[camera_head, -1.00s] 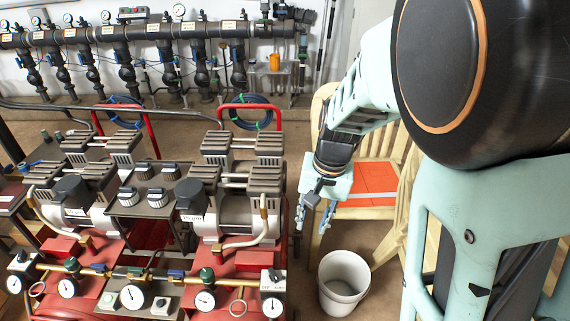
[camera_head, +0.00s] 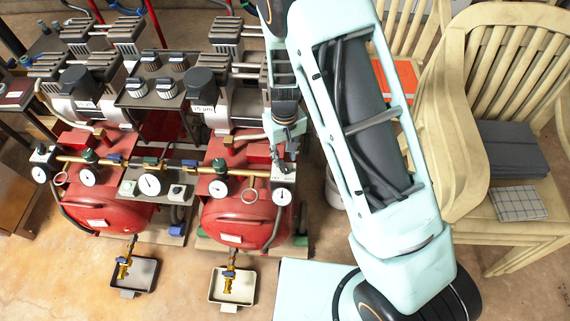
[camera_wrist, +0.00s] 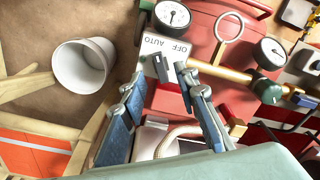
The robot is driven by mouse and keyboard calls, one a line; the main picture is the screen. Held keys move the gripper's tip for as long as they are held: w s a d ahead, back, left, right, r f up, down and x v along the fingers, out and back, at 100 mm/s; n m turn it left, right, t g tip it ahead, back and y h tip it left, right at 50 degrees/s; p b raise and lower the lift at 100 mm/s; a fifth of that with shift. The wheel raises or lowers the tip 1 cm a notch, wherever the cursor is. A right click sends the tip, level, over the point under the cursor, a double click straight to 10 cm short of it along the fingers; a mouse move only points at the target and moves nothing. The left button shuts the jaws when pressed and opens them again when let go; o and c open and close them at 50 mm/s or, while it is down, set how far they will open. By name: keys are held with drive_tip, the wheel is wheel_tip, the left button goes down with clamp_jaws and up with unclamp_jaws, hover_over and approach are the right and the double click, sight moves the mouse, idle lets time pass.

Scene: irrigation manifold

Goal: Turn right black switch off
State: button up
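The right black switch (camera_wrist: 161,69) is a small dark lever on a white box (camera_wrist: 166,48) marked OFF and AUTO. I cannot tell for sure which mark the lever is set to. My gripper (camera_wrist: 163,80) is open, with its blue-padded fingers on either side of the switch in the wrist view and nothing held. Whether either finger touches the lever is unclear. In the head view my gripper (camera_head: 285,154) is just above the right white box (camera_head: 283,172), and largely hides the switch. A similar left switch box (camera_head: 43,155) stands at the far left of the compressors.
Gauges and brass piping (camera_head: 150,163) run close beside the box, above the red tanks (camera_head: 238,222). A white bucket (camera_wrist: 84,66) stands on the floor nearby. Wooden chairs (camera_head: 510,50) are at the right. Two small trays (camera_head: 232,286) lie on the floor in front.

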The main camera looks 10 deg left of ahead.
sight(285, 167)
wheel_tip(285, 167, down, 5)
drive_tip(key=shift+f+b, duration=0.15)
drive_tip(key=shift+b, duration=0.15)
clamp_jaws()
